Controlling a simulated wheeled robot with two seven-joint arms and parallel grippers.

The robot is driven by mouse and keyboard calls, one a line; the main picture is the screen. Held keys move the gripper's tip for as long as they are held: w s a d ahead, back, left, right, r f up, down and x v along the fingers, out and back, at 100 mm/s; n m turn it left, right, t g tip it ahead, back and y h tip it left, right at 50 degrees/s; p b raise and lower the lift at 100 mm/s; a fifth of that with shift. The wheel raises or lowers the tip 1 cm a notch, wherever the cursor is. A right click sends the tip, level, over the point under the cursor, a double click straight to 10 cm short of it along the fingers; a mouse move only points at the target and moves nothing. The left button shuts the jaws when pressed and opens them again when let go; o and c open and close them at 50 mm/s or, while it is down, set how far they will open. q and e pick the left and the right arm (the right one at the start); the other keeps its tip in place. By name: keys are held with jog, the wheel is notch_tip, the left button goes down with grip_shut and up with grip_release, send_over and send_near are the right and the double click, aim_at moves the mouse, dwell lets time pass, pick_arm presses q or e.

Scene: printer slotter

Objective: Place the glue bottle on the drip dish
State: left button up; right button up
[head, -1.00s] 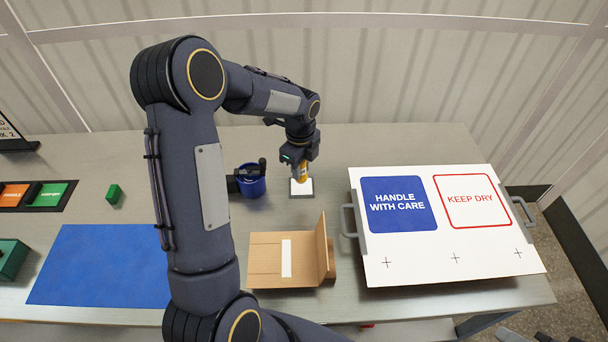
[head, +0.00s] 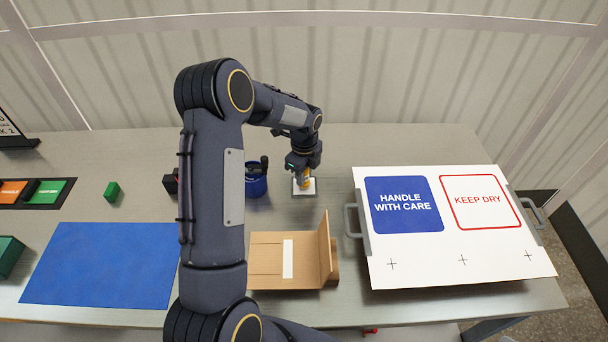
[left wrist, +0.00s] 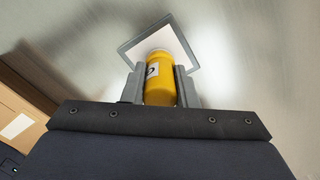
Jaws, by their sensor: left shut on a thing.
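The glue bottle (head: 304,180) is yellow with a pale label; it shows larger in the left wrist view (left wrist: 160,85). My left gripper (head: 303,170) is shut on it, with one finger on each side of the bottle in the left wrist view (left wrist: 160,88). The drip dish (head: 311,192) is a small white square with a grey rim at the back of the table, also seen in the left wrist view (left wrist: 186,45). The bottle is over the dish. I cannot tell whether its base touches the dish. My right gripper is not in view.
A blue cup (head: 257,184) stands just left of the dish. An open cardboard box (head: 268,262) lies in front of it. A white printed board (head: 430,262) with grey handles fills the right side.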

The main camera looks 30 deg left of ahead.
pick_arm(q)
jog(key=shift+f, duration=0.25)
jog(key=o, duration=0.8)
jog(key=shift+r, duration=0.15)
